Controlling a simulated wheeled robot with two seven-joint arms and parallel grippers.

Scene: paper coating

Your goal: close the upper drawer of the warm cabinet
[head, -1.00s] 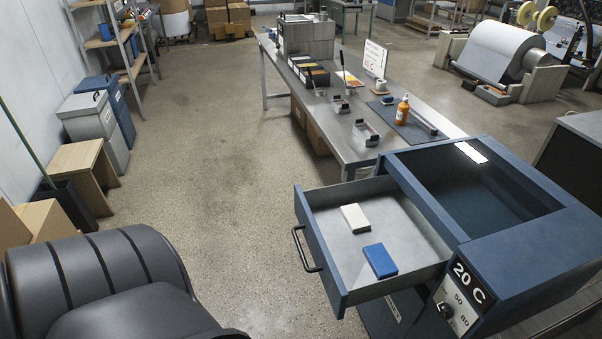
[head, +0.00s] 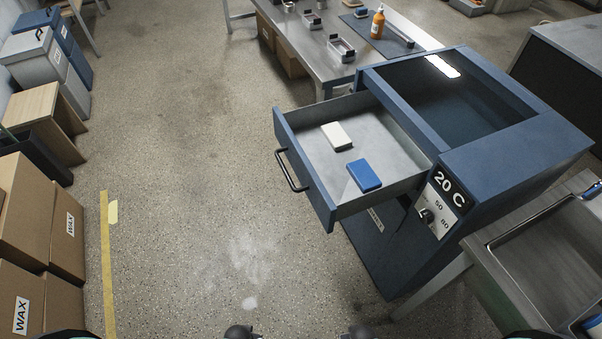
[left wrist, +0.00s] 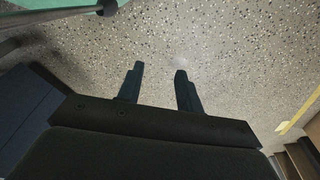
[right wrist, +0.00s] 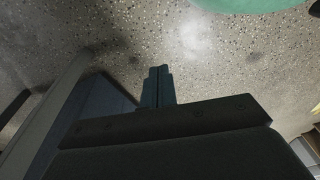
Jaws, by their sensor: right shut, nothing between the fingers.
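The blue warm cabinet (head: 520,155) stands at the right in the head view, with a 20 C display and a knob on its front. Its upper drawer (head: 303,172) is pulled out to the left and stands wide open. A black bar handle (head: 288,171) is on the drawer front. A white block (head: 336,136) and a blue block (head: 364,175) lie inside it. My left gripper (left wrist: 159,68) is open and empty above the floor in the left wrist view. My right gripper (right wrist: 158,70) is shut and empty, also over floor. Neither gripper visibly touches the drawer.
A steel table (head: 330,68) with an orange bottle (head: 378,22) stands behind the cabinet. A metal basin unit (head: 480,245) is at the lower right. Wax boxes (head: 25,210) stack at the left behind a yellow floor line (head: 106,260). The floor left of the drawer is clear.

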